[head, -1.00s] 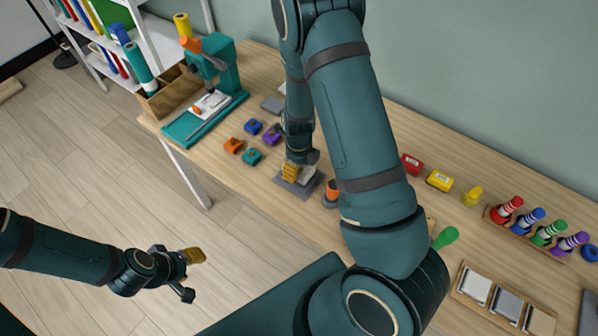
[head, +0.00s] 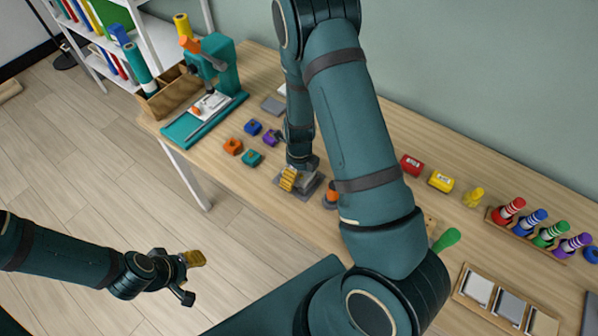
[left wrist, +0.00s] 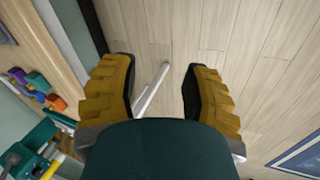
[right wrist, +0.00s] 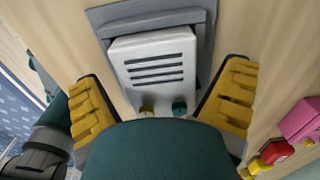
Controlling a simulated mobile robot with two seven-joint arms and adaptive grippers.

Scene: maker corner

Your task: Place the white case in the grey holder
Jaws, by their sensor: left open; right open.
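The white case (right wrist: 155,65), with dark slots across its face, is at the grey holder (right wrist: 205,32) on the table. In the right wrist view the holder's grey rim shows beyond the case's far end and along its right side. I cannot tell whether the case sits fully down. In the head view the case is mostly hidden behind my right gripper (head: 291,180), and the holder (head: 283,184) shows around it. The right gripper (right wrist: 163,108) is open, with one yellow finger on each side of the case, apart from it. My left gripper (head: 190,277) is open and empty over the floor.
An orange and dark piece (head: 331,196) stands just right of the holder. Small coloured blocks (head: 252,127) lie to its left, before a teal machine (head: 215,85). Red (head: 411,165) and yellow (head: 440,181) blocks and a rack of coloured rolls (head: 530,225) lie to the right.

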